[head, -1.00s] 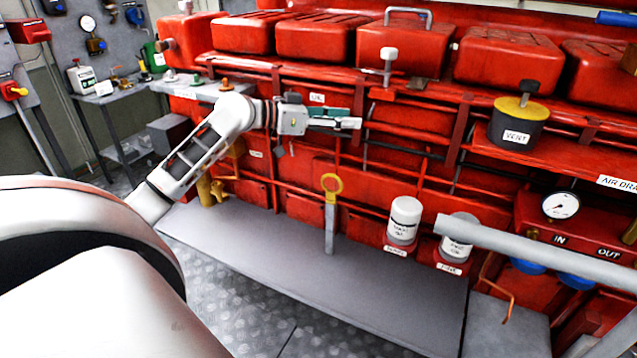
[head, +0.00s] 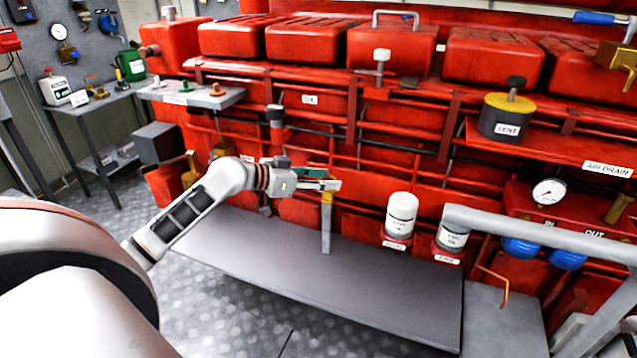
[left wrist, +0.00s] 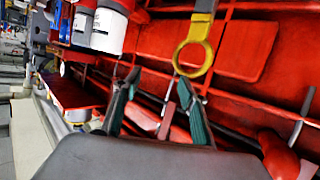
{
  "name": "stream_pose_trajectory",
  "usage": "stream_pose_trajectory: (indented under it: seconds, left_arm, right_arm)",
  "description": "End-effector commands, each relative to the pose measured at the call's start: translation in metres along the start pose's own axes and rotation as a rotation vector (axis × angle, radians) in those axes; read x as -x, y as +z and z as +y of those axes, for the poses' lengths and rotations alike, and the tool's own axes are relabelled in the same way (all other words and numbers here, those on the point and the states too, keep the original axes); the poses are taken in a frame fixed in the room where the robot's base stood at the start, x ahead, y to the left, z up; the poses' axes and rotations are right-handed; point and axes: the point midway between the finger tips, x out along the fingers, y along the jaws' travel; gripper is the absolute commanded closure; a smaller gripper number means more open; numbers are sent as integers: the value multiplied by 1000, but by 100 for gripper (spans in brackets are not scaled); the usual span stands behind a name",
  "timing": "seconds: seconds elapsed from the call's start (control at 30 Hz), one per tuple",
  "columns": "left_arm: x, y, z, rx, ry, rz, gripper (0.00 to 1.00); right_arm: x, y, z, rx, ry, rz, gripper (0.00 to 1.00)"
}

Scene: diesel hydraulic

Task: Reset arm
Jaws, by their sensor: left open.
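My left gripper (head: 322,182) is open and empty, held out in front of the red engine in the head view. In the left wrist view its two green-sided fingers (left wrist: 155,88) stand apart with nothing between them. A yellow ring handle (left wrist: 193,50) on a grey shaft lies beyond the fingertips in that view, apart from them as far as I can tell. In the head view the gripper hides the ring, and only its yellow lower end and grey shaft (head: 326,228) show below. My right gripper is not in view.
White filters (head: 401,216) stand right of the gripper. A grey rail (head: 540,233) crosses the right side. The grey step (head: 300,270) below is bare. A ledge (head: 195,95) sits at the upper left. A vent can (head: 505,117) stands at the upper right.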

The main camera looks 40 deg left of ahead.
Motion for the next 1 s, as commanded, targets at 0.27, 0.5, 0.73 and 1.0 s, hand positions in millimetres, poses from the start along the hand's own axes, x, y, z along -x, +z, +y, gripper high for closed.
stream_pose_trajectory:
  seconds: [0.27,0.5,0.73,1.0]
  left_arm:
    - [-2,6,2,1,-3,-6,58]
    - [-2,6,2,1,-3,-6,58]
    - [-2,6,2,1,-3,-6,58]
    - [-18,94,34,12,-43,-87,58]
  right_arm:
    - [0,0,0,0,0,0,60]
    - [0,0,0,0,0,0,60]
    - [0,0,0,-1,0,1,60]
    - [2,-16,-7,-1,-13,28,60]
